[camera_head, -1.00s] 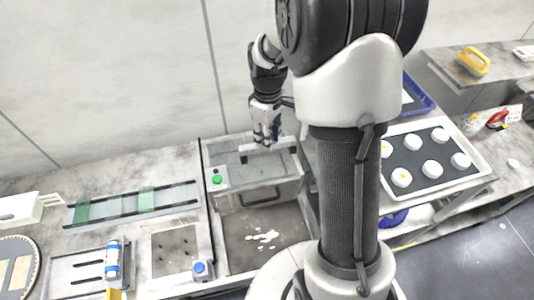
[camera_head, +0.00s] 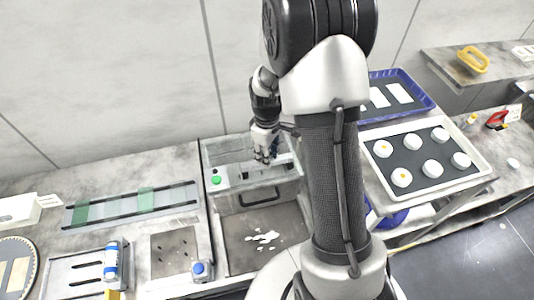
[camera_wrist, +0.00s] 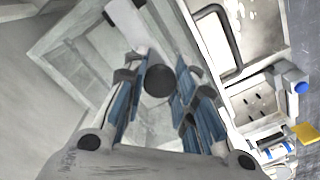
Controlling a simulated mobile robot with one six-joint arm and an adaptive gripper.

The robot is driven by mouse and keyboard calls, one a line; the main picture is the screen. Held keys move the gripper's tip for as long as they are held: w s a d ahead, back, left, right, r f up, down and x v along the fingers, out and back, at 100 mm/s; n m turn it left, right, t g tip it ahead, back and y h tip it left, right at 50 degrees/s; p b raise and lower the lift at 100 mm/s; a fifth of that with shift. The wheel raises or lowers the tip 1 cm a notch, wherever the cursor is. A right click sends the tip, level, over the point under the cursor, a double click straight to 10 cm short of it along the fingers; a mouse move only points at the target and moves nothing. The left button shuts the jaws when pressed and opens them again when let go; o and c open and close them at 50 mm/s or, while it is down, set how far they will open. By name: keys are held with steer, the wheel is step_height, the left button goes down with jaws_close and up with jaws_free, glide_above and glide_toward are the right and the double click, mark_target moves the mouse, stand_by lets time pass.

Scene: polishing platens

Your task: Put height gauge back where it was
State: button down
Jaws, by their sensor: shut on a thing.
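My gripper (camera_head: 266,156) points down over the clear-walled box in the head view. It is shut on a pale bar with dark ends, which I take to be the height gauge (camera_head: 240,174). The bar lies low across the box's top, near its front wall; I cannot tell whether it touches the box. In the wrist view the blue-padded fingers of my gripper (camera_wrist: 160,85) flank the gauge's pale bar (camera_wrist: 136,24), with a dark round part between them. The fingers hide part of the gauge.
The clear-walled box (camera_head: 262,196) has a green button at its left. A block with a blue button (camera_head: 202,270) and a blue-and-white cylinder (camera_head: 112,262) stand left of it. A white tray with round pucks (camera_head: 478,168) and a blue tray (camera_head: 425,103) are at right.

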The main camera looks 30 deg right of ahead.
steer(key=c, duration=1.3)
jaws_free()
steer(key=shift+f, duration=0.1)
